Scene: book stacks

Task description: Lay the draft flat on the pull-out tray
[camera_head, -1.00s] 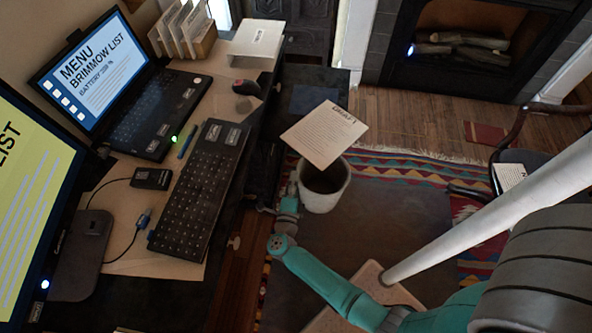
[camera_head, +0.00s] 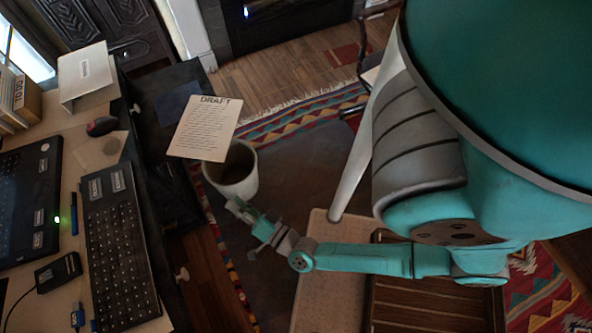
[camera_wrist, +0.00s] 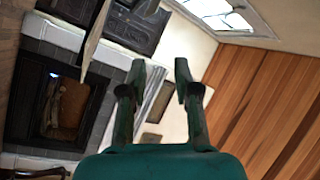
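The draft (camera_head: 205,128) is a cream printed sheet headed DRAFT. In the head view it overlaps the near right corner of the dark tray (camera_head: 150,103) beside the desk and the rim of the bin below. I cannot tell what it rests on. In the wrist view a thin pale sheet, seen nearly edge-on (camera_wrist: 97,28), shows at upper left and may be the draft. My gripper (camera_head: 238,206) is just below the bin in the head view, apart from the draft. In the wrist view my gripper (camera_wrist: 160,75) has its fingers apart with nothing between them.
A pale waste bin (camera_head: 236,178) stands on the rug under the draft. The desk at left holds a keyboard (camera_head: 118,245), a mouse (camera_head: 101,126) and a white folder (camera_head: 86,75). A fireplace (camera_head: 285,22) is at the back.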

